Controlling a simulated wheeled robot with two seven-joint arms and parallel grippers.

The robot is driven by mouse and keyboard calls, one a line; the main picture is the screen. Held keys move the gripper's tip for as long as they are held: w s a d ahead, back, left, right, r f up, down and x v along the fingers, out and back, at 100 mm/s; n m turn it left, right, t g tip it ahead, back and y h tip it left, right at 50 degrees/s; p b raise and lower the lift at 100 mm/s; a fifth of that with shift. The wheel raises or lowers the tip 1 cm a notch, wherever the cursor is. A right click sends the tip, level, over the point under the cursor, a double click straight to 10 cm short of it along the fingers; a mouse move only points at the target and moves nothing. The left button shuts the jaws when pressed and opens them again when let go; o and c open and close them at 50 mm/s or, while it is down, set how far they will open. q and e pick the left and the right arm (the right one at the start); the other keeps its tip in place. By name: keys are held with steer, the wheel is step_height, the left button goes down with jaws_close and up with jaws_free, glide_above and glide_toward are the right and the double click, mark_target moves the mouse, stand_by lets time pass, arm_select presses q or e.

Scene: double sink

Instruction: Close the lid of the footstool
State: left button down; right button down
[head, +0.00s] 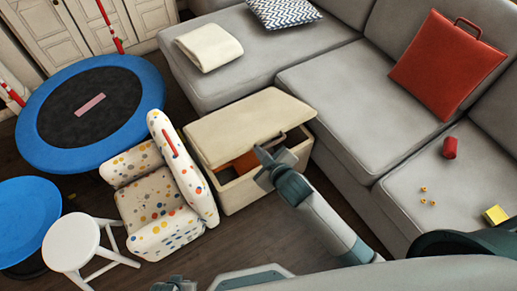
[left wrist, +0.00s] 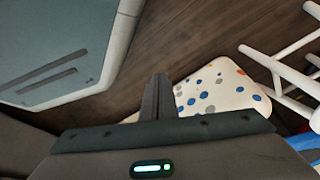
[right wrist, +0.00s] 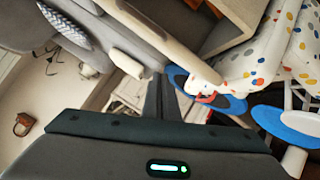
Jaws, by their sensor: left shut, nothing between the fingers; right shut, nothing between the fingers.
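The cream footstool (head: 250,190) stands on the floor in front of the sofa. Its lid (head: 240,120) is partly raised and tilted, with a gap at the front showing something orange inside. A dark handle (head: 283,136) is at the lid's right side. My right gripper (head: 262,158) is shut and empty at the front right of the footstool, close to the lid's edge; I cannot tell whether it touches. In the right wrist view, the lid (right wrist: 160,36) shows edge-on beyond the shut fingers (right wrist: 160,98). My left gripper (head: 175,284) is low at the bottom edge, shut and empty over the floor (left wrist: 158,95).
A dotted child's armchair (head: 160,200) stands close to the footstool's left. A blue trampoline (head: 90,112), a white stool (head: 75,242) and a blue round seat (head: 25,215) are farther left. The grey sofa (head: 330,95) borders the back and right. Bare floor lies in front.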

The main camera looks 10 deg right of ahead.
mark_target(253, 144)
steer(key=w+f, duration=0.6)
steer(key=f, duration=0.1)
steer(key=shift+d+b, duration=0.2)
steer(key=shift+b, duration=0.15)
steer(key=shift+d+f, duration=0.1)
steer(key=shift+f, duration=0.1)
arm_select(q)
steer(key=shift+w+d+r, duration=0.1)
steer(key=shift+w+r, duration=0.05)
steer(key=shift+r, duration=0.75)
steer(key=shift+w, duration=0.15)
arm_select(e)
steer(key=shift+f, duration=0.1)
